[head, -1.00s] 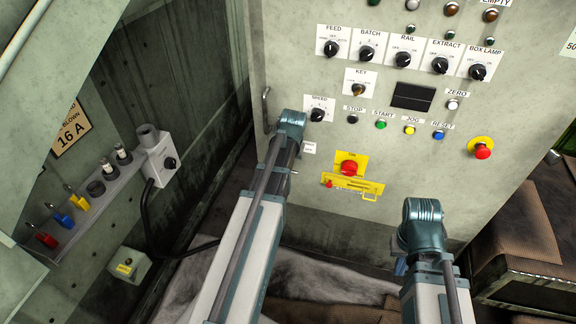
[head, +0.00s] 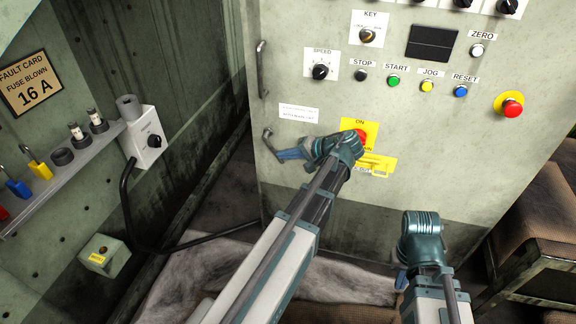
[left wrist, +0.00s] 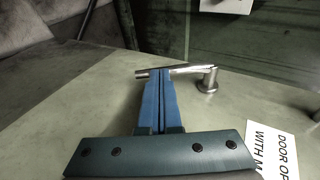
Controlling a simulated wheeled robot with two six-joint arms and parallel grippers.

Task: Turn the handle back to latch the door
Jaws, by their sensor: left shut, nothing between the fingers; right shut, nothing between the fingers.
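The door handle (head: 267,134) is a small silver lever on the grey-green cabinet door (head: 300,200), near its left edge. In the left wrist view the lever (left wrist: 190,70) runs roughly level, with its round mount (left wrist: 208,84) at the right end. My left gripper (head: 280,155) is shut and points left, with its blue fingertips at the lever. In the left wrist view the fingertips (left wrist: 159,72) overlap the lever's middle; I cannot tell whether they touch it. My right gripper (head: 401,279) is shut and empty, low in front of the cabinet.
A vertical pull bar (head: 262,70) is above the handle. A label (head: 299,113) sits beside it. A red button on a yellow plate (head: 359,126) and a yellow hasp (head: 381,164) are partly behind my left wrist. A switch box (head: 144,140) is on the left wall.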

